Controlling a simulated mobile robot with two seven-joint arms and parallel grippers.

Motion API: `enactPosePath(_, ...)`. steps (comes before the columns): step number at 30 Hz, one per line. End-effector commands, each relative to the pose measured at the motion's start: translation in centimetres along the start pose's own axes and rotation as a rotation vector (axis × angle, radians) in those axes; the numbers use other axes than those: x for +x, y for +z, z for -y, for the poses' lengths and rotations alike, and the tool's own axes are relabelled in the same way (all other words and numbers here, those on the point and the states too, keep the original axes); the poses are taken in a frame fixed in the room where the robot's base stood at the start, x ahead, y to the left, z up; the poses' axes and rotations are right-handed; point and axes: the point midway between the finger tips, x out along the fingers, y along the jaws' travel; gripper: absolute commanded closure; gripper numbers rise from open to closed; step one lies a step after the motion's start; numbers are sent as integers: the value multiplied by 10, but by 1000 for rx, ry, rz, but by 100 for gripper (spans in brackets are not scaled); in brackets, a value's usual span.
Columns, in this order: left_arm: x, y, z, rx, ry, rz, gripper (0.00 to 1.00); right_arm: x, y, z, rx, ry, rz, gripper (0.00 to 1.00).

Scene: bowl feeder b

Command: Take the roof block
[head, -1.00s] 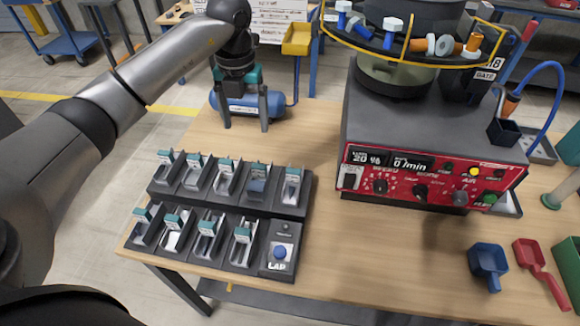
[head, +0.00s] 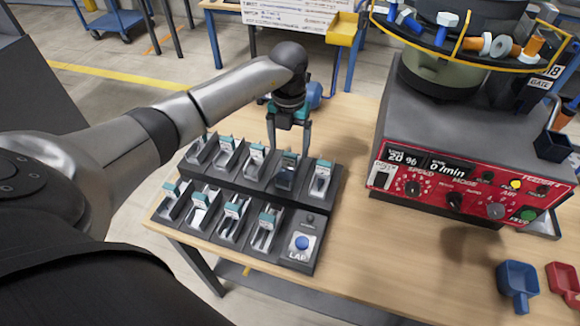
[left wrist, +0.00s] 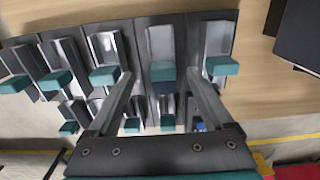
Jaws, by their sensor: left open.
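I cannot tell for certain which piece is the roof block. In the back row, the fourth slot holds a wider, dark blue-grey piece (head: 286,176). My left gripper (head: 289,150) is open, pointing down just over that slot, its fingers apart and empty. In the left wrist view the open fingers (left wrist: 160,76) lie either side of the slot with a teal piece (left wrist: 163,71); contact cannot be told. My right gripper is not in view.
A feeder with a red control panel (head: 470,190) stands right of the rack, its bowl above. A blue scoop (head: 517,284) and a red scoop (head: 565,280) lie at the right front. The table between rack and feeder is clear.

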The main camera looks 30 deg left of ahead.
Motion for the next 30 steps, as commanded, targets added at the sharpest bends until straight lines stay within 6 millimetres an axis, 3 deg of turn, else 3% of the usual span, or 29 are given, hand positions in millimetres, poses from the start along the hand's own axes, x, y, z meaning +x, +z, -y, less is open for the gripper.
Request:
enactPosePath(6,35,-4,4,-1,-1,-3,15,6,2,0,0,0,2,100)
enactPosePath(14,39,-4,4,0,0,-1,15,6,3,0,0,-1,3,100)
enactPosePath(30,39,-4,3,0,0,0,75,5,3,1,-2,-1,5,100)
